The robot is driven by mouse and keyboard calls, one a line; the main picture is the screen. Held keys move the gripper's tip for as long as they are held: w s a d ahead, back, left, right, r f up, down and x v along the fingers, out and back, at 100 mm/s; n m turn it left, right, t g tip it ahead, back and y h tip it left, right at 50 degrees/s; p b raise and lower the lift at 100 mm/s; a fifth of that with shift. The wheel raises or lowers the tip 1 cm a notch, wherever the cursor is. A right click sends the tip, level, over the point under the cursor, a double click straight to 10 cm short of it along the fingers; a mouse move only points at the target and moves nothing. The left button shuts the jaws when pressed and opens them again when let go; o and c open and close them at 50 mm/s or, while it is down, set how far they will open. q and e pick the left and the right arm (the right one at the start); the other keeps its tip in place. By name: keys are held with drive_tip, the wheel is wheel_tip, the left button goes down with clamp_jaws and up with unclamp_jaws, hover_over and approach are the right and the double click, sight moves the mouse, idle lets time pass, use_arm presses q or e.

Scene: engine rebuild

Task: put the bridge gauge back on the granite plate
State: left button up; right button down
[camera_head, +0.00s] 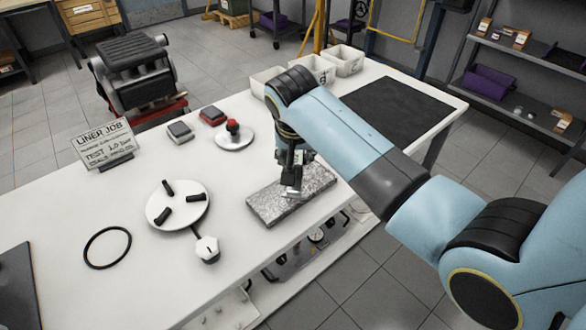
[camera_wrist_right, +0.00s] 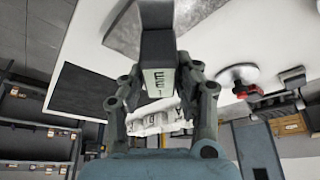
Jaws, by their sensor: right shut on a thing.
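The granite plate (camera_head: 272,207) is a speckled grey slab near the front edge of the white bench. My right gripper (camera_head: 293,172) points down over its back part and is shut on the bridge gauge. The gauge (camera_head: 291,194) shows as a small grey metal piece below the fingers, over the plate. In the right wrist view, the gauge (camera_wrist_right: 158,82) is a block with a dark upper part and a pale marked face, between the fingers (camera_wrist_right: 162,100). I cannot tell if it touches the plate. My left gripper is not in view.
Left of the plate are a white disc (camera_head: 157,206) with black pads, a white hexagonal knob (camera_head: 207,248) and a black ring (camera_head: 107,229). Behind stand a red-knobbed disc (camera_head: 234,140) and white bins (camera_head: 347,57). A dark mat (camera_head: 400,108) lies at the right.

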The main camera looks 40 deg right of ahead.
drive_tip(key=shift+w+a+f, duration=0.15)
drive_tip(key=shift+w+f, duration=0.25)
drive_tip(key=shift+w, duration=0.1)
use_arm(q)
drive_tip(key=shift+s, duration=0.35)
use_arm(e)
drive_tip(key=shift+f, duration=1.85)
drive_tip(key=c, duration=1)
unclamp_jaws()
drive_tip(key=shift+f, duration=0.15)
drive_tip(key=shift+o, duration=0.2)
drive_tip(key=p+v, duration=0.1)
drive_tip(key=v, duration=1)
drive_tip(key=shift+a, duration=0.1)
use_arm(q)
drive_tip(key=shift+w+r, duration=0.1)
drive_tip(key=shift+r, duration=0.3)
use_arm(e)
drive_tip(key=shift+s+a+r, duration=0.1)
drive_tip(key=shift+s+r, duration=0.1)
drive_tip(key=shift+r, duration=0.4)
